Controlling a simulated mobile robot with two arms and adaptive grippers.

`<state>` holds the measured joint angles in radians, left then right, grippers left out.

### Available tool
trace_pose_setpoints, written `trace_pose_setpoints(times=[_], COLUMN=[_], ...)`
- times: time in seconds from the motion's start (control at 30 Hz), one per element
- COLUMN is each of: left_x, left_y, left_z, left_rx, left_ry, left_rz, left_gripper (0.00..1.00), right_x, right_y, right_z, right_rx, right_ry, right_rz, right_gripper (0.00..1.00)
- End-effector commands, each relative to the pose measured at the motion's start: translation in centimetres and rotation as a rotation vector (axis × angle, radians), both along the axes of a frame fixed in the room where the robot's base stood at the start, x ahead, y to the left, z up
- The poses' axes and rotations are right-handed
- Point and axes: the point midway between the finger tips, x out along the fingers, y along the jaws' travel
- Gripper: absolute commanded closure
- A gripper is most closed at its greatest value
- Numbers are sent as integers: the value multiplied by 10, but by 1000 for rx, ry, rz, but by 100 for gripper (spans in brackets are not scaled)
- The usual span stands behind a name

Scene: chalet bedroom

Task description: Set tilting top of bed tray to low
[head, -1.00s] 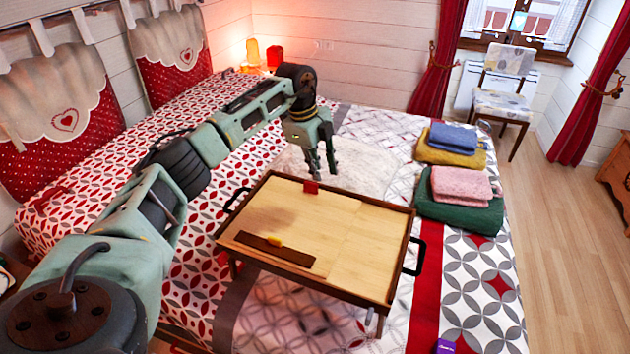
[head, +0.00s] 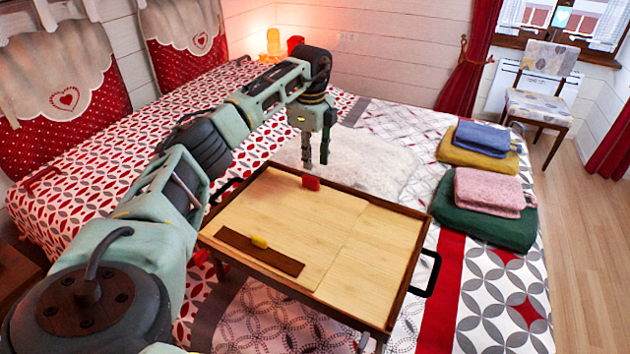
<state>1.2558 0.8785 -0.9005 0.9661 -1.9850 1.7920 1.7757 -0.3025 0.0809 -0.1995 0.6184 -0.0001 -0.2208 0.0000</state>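The wooden bed tray (head: 412,262) stands on its legs on the bed. Its light wooden tilting top (head: 285,215) lies about level in the dark frame; a slight tilt is hard to tell. A small red piece (head: 311,183) sits at the top's far edge. A dark brown strip (head: 285,258) with a yellow piece (head: 260,241) lies along the near side. My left gripper (head: 316,163) points down just beyond the far edge, close behind the red piece in the picture. Its fingers are apart with a narrow gap and nothing between them. My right gripper is not in view.
Folded blue and yellow cloths (head: 478,148) and pink and green ones (head: 488,205) lie right of the tray. A black handle (head: 432,275) sticks out on the tray's right. A white fluffy patch (head: 365,160) lies behind the tray. A chair (head: 540,100) stands at the back right.

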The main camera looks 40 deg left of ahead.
Motion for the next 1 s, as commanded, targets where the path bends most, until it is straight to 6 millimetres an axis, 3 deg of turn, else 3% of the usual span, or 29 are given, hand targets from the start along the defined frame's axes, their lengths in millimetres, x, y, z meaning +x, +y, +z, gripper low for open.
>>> trace_pose_setpoints(times=[0.43,0.8,1.0], left_x=[-1,-1,-1], left_y=[0,0,0], left_z=[-63,-71,-71], left_rx=[0,0,0], left_ry=[2,0,0], left_rz=[-1,-1,-1], left_gripper=[80,80,96], right_x=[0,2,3], right_y=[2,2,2], right_z=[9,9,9], right_rx=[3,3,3], right_ry=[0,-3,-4], right_rz=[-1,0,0], right_gripper=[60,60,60])
